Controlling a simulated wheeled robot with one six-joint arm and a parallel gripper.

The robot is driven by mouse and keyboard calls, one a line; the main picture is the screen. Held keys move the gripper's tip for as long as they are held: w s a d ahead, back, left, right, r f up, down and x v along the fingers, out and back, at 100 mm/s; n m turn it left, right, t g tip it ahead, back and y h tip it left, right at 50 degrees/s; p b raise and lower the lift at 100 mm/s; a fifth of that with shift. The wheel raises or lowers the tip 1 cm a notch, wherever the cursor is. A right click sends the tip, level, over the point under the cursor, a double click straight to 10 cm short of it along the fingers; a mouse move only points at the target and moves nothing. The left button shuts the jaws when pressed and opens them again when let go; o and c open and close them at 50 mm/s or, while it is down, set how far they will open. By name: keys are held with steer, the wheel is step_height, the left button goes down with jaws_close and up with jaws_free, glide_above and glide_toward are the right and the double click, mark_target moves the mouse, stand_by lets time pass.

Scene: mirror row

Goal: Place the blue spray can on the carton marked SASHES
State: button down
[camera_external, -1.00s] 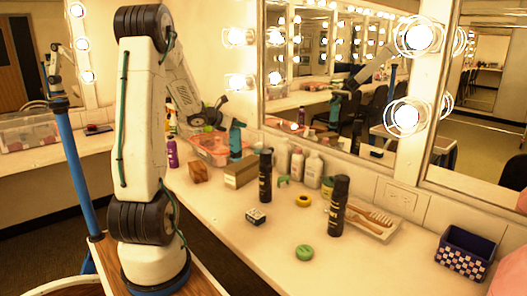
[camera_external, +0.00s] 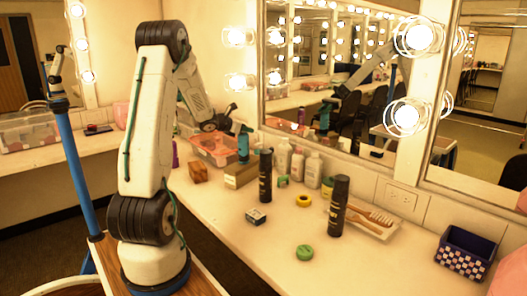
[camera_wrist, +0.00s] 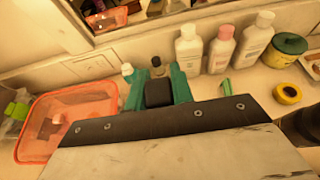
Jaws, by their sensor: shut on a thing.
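My gripper (camera_external: 240,131) is above the back of the counter, left of the big mirror. It is shut on the blue spray can (camera_external: 243,150), which hangs roughly upright. In the wrist view my teal fingers (camera_wrist: 158,88) show, but the can is largely hidden. A long brown carton (camera_external: 238,176) lies on the counter just below the can in the external view. A smaller brown box (camera_external: 198,172) is to its left. A small dark-and-white box (camera_external: 256,216) is nearer the front. I cannot read SASHES on any of them.
A pink-orange bin (camera_wrist: 66,118) stands left of the gripper. Pale bottles (camera_wrist: 221,48) line the wall. Two black cans (camera_external: 265,175) (camera_external: 338,205), yellow tape (camera_external: 303,200) and a green puck (camera_external: 304,252) are on the counter. The front middle has free room.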

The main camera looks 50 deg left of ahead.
steer(key=c, duration=1.2)
jaws_free()
steer(key=shift+f, duration=0.15)
steer(key=shift+r, duration=0.2)
steer(key=v, duration=1.2)
